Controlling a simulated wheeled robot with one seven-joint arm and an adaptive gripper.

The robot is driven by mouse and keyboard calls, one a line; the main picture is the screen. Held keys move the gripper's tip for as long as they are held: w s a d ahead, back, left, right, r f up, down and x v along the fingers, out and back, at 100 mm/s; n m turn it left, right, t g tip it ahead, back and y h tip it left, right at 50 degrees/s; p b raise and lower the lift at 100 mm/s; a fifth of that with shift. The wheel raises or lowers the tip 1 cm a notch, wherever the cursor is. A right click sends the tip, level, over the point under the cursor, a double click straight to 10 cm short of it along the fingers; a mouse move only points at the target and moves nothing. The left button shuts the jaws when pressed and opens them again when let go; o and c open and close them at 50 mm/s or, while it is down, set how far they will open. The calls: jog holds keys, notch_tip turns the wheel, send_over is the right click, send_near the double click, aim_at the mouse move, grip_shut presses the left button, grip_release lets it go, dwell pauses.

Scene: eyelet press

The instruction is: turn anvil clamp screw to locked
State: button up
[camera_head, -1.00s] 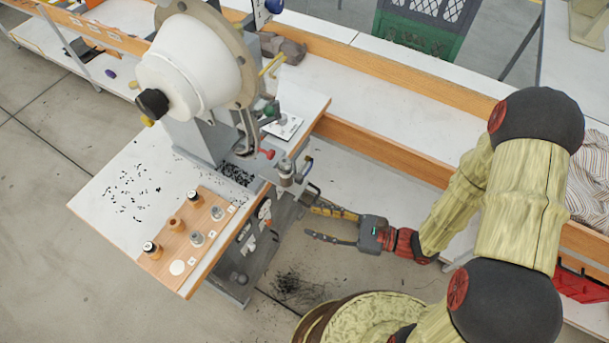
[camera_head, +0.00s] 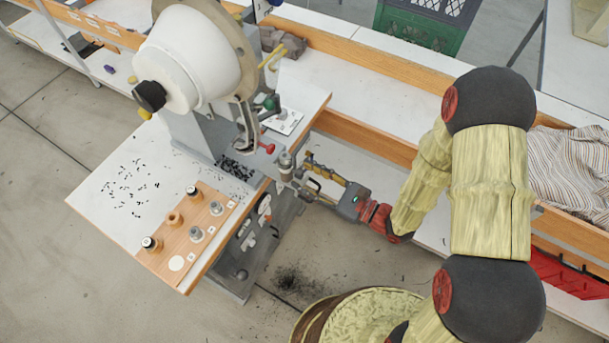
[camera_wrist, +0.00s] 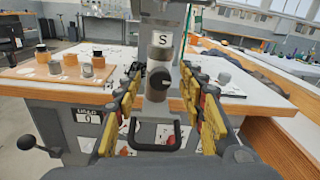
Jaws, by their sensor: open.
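The anvil clamp screw (camera_wrist: 160,78) shows in the wrist view as a dark round knob on the front of a grey anvil post (camera_wrist: 158,58). A label with the letter S sits above it. Whether the screw is locked cannot be told. My gripper (camera_wrist: 159,90) is open, with one yellow-and-dark finger on each side of the post and knob. No contact with the knob is visible. In the head view my gripper (camera_head: 304,178) reaches the press from the right, fingers at the post (camera_head: 285,166); the screw itself is too small to make out there.
A dark U-shaped handle (camera_wrist: 155,132) sits below the knob. A wooden block (camera_head: 168,252) with several small dies stands on the press table (camera_head: 95,188). A ball-ended lever (camera_wrist: 28,142) juts out at lower left. A long bench (camera_head: 360,112) runs behind my arm.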

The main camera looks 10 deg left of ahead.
jog(key=shift+w+a, duration=0.15)
jog(key=shift+a, duration=0.3)
jog(key=c, duration=0.3)
grip_shut()
